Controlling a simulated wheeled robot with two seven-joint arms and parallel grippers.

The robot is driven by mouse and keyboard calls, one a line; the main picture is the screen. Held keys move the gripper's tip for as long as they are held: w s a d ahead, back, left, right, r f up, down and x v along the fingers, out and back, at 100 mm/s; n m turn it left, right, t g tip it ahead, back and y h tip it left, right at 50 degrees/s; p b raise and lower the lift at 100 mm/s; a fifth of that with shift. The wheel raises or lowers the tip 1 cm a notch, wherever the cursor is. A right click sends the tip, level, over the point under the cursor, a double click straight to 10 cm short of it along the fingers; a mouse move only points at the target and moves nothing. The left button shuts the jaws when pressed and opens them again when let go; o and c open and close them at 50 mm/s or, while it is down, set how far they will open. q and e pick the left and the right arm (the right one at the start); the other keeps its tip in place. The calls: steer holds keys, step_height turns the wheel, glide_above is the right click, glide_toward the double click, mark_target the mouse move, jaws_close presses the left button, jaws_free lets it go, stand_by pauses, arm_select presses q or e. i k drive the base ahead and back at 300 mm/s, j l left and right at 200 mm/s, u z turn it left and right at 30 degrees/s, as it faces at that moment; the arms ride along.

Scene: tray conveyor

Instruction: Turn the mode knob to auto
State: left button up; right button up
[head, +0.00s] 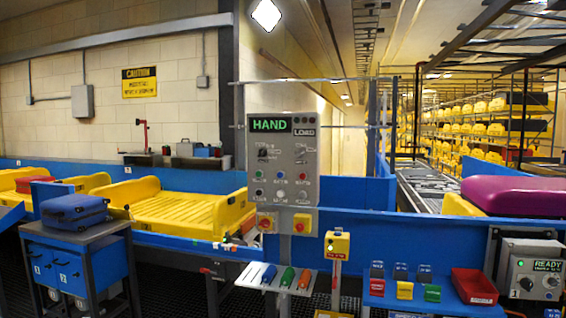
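A grey control panel (283,165) stands on a post near the middle of the head view. Its lit green display (270,124) reads HAND, with a smaller LOAD display (304,132) beside it. Below these are two dark rotary knobs, a left one (264,156) and a right one (302,153). Their small labels are too blurred to read, so I cannot tell which is the mode knob or exactly where each points. Rows of small coloured lamps or buttons sit lower on the panel. Neither of my grippers shows in the view.
A yellow button box (337,245) and a red bin (474,286) stand to the right. A READY box (533,271) is far right. A blue suitcase (74,210) rests on a left cart.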

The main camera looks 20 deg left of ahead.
mark_target(301, 154)
steer(key=i+j+u, duration=0.3)
steer(key=i+j, duration=1.05)
steer(key=i, duration=0.15)
